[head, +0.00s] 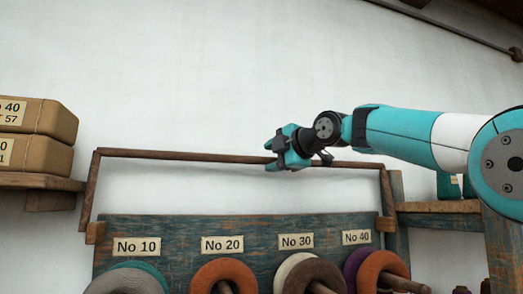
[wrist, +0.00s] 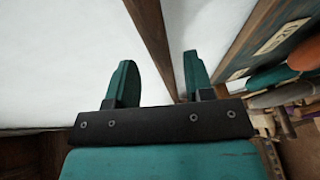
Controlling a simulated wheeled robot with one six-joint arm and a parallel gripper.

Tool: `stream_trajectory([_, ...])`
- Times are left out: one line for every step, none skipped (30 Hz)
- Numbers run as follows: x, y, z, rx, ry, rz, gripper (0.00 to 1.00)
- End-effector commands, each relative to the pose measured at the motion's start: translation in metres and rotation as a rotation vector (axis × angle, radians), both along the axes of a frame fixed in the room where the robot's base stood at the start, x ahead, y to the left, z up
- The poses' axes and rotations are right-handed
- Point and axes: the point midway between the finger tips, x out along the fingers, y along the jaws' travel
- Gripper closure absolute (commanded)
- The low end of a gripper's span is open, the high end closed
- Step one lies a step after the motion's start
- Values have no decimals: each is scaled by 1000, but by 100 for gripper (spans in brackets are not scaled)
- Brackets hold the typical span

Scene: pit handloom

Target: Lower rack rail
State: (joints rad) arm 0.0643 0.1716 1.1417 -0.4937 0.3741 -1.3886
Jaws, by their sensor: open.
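The rack rail (head: 190,156) is a thin dark wooden bar. It runs across the top of the rack, level with the upper ends of two side arms that rise from the blue-green rack board (head: 190,228). My gripper (head: 269,156) is at the rail, right of its middle. In the wrist view the rail (wrist: 150,30) passes between the two open teal fingers (wrist: 160,65). A gap shows on each side of it, and I cannot tell whether either finger touches it. Part of the rail is hidden behind my gripper in the head view.
Yarn spools (head: 224,275) hang on pegs below labels No 10 to No 40. Wrapped parcels (head: 35,152) sit on a left shelf (head: 40,181). A right shelf (head: 440,206) stands beside the rack.

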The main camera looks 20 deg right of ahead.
Motion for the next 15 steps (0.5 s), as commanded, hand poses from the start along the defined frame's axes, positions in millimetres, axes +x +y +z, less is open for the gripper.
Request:
stream_trajectory([9, 5, 3, 0, 3, 2, 52])
stream_trajectory([13, 7, 2, 0, 4, 2, 52])
stream_trajectory([18, 8, 1, 0, 2, 1, 52])
stream_trajectory([22, 9, 1, 0, 2, 1, 52])
stream_trajectory([25, 11, 0, 0, 2, 1, 52])
stream_trajectory([28, 12, -1, 0, 1, 1, 52])
stream_trajectory([31, 13, -2, 0, 1, 1, 52])
stream_trajectory([32, 14, -3, 0, 1, 1, 52])
stream_trajectory([34, 15, -4, 0, 0, 0, 52])
stream_trajectory([35, 15, -4, 1, 0, -1, 52])
stream_trajectory([36, 15, -5, 1, 0, -1, 52])
stream_trajectory([37, 15, -5, 0, -1, -1, 52])
stream_trajectory([37, 15, -6, 0, -1, -1, 52])
stream_trajectory([37, 15, -6, 0, -1, -1, 52])
stream_trajectory([37, 15, -6, 0, -1, -1, 52])
